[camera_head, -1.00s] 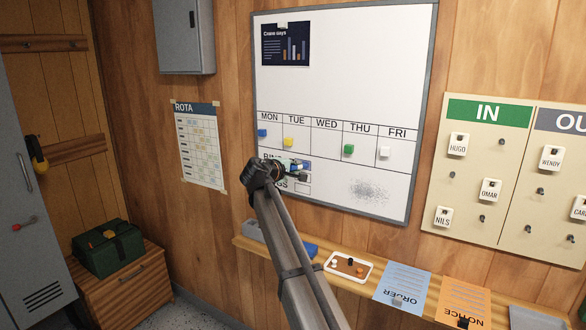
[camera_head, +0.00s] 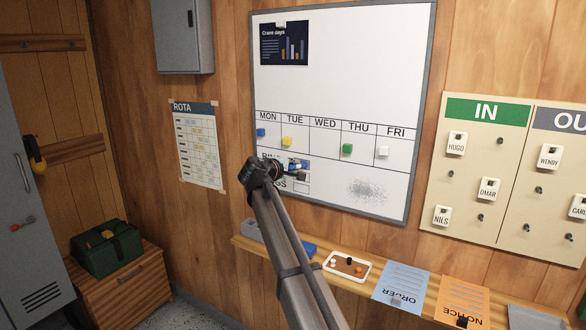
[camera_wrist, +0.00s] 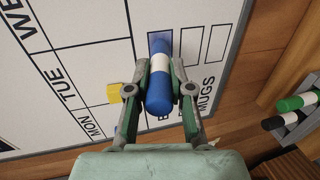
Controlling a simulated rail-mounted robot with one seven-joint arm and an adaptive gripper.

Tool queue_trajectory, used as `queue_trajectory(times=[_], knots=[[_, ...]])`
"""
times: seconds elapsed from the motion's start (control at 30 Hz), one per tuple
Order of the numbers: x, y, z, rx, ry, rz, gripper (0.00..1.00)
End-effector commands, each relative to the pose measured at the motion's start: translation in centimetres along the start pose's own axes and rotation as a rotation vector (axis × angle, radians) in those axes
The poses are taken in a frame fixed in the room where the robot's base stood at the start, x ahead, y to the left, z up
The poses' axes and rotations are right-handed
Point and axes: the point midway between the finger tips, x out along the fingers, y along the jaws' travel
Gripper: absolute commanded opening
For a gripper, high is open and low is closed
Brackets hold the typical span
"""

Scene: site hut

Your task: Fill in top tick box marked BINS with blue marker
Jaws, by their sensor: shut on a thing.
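My gripper (camera_head: 285,168) is shut on the blue marker (camera_wrist: 158,98), which has a white band, and holds it against or very near the whiteboard (camera_head: 340,85). In the wrist view my gripper (camera_wrist: 160,72) has a finger on each side of it. The top tick box (camera_wrist: 160,42), in line with the BINS label, shows blue-violet colour inside its outline; the marker covers its near end. The two other tick boxes, the middle one (camera_wrist: 190,45) and the MUGS one (camera_wrist: 217,42), are white. The marker's tip and most of the BINS word are hidden.
Coloured magnets, such as the yellow one (camera_wrist: 114,93), sit under the day names. Below the board a ledge (camera_head: 330,285) holds a white tray (camera_head: 348,262) and papers. Green and black markers (camera_wrist: 300,101) lie to the right in the wrist view.

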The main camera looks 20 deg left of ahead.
Motion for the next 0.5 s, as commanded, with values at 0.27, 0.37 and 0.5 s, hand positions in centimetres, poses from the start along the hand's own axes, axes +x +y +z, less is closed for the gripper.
queue_trajectory(times=[0.27, 0.37, 0.5], knots=[[0.02, 0.00, 0.01, 0.000, 0.000, 0.000, 0.00], [0.04, 0.00, -0.10, 0.000, 0.000, 0.000, 0.00], [0.07, 0.00, -0.57, 0.000, 0.000, 0.000, 0.00]])
